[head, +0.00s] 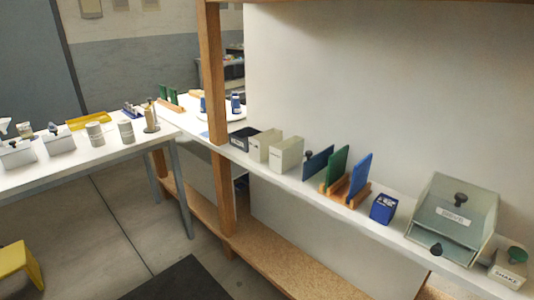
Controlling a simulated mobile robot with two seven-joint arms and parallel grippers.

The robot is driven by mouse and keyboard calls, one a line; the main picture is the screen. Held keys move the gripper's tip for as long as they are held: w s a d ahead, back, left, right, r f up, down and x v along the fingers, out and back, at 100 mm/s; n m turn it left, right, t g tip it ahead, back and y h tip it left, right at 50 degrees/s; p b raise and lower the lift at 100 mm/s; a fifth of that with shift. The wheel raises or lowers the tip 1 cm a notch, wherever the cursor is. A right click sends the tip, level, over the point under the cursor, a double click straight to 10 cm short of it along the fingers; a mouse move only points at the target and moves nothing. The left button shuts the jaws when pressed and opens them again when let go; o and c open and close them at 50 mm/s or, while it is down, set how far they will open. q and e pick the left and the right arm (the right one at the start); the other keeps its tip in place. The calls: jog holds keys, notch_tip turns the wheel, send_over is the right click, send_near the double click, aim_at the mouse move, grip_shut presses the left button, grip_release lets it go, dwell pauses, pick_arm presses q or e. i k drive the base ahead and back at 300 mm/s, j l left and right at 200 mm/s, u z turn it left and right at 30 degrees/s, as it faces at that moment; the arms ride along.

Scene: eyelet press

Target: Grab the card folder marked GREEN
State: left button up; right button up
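A green upright panel (336,168) stands in a wooden slotted rack (345,197) on the white shelf, right of the picture's middle. A blue panel (358,177) stands in the same rack to its right. Farther off, small green upright panels (168,95) stand on another wooden base on the back table. I cannot read the word GREEN on any of them, and I cannot tell which is the card folder. Neither of my grippers shows in the head view.
A dark blue panel with a black knob (317,161) and cream bins (286,153) stand left of the rack. A small blue box (383,208), a clear-lidded case (453,217) and a shaker box (508,268) stand right. A wooden post (214,75) rises near the shelf's left end.

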aim_at(284, 156)
jog(key=i+j+z, duration=0.1)
jog(key=z, duration=0.35)
jog(key=i+j+z, duration=0.1)
jog(key=z, duration=0.4)
jog(key=i+j+z, duration=0.1)
jog(key=z, duration=0.35)
jog(key=j+z, duration=0.25)
jog(key=z, duration=0.2)
